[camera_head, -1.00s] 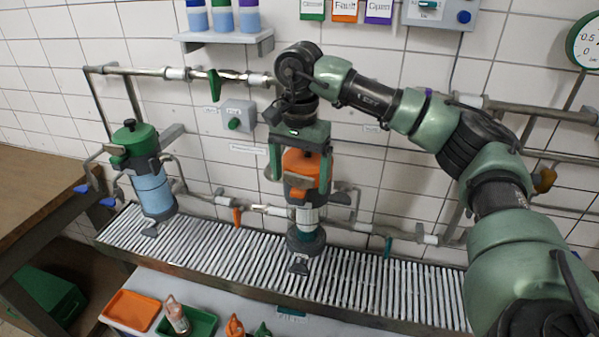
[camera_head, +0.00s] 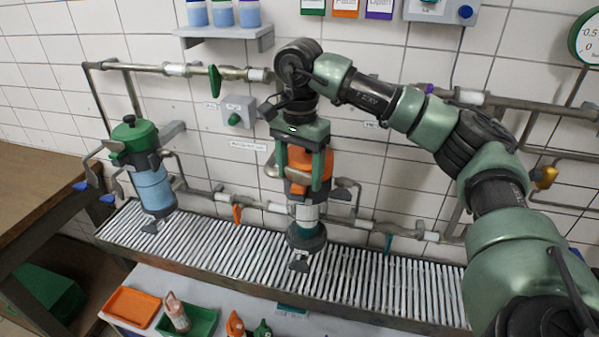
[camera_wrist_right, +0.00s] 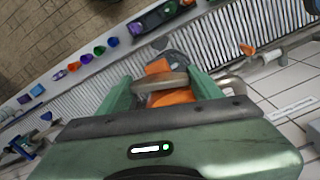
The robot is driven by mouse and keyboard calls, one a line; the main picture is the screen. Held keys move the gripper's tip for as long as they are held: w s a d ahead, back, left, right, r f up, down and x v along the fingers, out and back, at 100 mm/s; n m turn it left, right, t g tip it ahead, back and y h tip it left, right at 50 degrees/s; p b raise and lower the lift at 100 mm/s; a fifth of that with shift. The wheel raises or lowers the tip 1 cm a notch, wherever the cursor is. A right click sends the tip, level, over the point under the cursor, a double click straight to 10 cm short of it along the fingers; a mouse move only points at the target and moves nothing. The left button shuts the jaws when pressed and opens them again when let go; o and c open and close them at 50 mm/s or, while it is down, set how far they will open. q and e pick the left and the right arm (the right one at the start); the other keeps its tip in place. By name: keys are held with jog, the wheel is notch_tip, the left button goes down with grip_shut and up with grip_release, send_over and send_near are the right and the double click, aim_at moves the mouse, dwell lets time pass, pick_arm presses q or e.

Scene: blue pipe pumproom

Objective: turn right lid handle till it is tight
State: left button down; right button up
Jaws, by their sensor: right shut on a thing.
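The right canister has an orange lid (camera_head: 319,163) and stands upright over the slatted grate, in front of the tiled wall. My right gripper (camera_head: 304,176) points down onto this lid from above, with one green finger on each side. In the right wrist view the gripper (camera_wrist_right: 160,76) is shut on the grey lid handle (camera_wrist_right: 160,82), which lies across the orange lid (camera_wrist_right: 172,98). The fingers hide part of the lid, and how tight the lid sits cannot be seen. My left gripper is not in view.
A second canister with a green lid (camera_head: 134,136) and blue body stands at the left. Pipes with valves (camera_head: 215,80) run along the wall close behind. The slatted grate (camera_head: 235,250) lies below. An orange tray (camera_head: 131,307) and green tray stand in front.

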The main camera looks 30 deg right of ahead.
aim_at(299, 171)
jog(key=o, duration=1.4)
jog(key=shift+c, duration=0.2)
notch_tip(299, 171, up, 8)
jog(key=shift+f+b, duration=0.1)
jog(key=shift+b, duration=0.3)
